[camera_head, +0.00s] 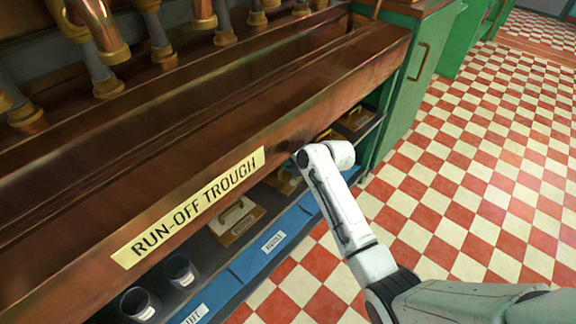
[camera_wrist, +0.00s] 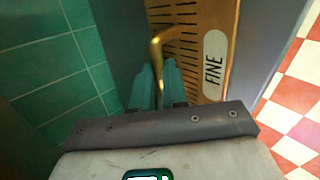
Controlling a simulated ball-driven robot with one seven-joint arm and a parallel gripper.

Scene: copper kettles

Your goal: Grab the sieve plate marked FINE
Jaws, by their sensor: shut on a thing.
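The sieve plate marked FINE (camera_wrist: 189,18) is a brass-coloured slotted plate with a pale oval label in the wrist view. Its bent brass handle (camera_wrist: 156,50) comes down between the teal fingers of my gripper (camera_wrist: 159,84). My gripper is shut on this handle. The fingertips lie close to the plate's face. In the head view my arm reaches in under the trough's front edge and the gripper is hidden. I cannot tell there which plate is FINE.
On the shelf are other handled plates (camera_head: 237,219), blue labelled mats (camera_head: 268,246) and two dark cups (camera_head: 181,271). A green cabinet (camera_head: 420,80) stands at the right end. The checkered floor (camera_head: 480,180) is clear.

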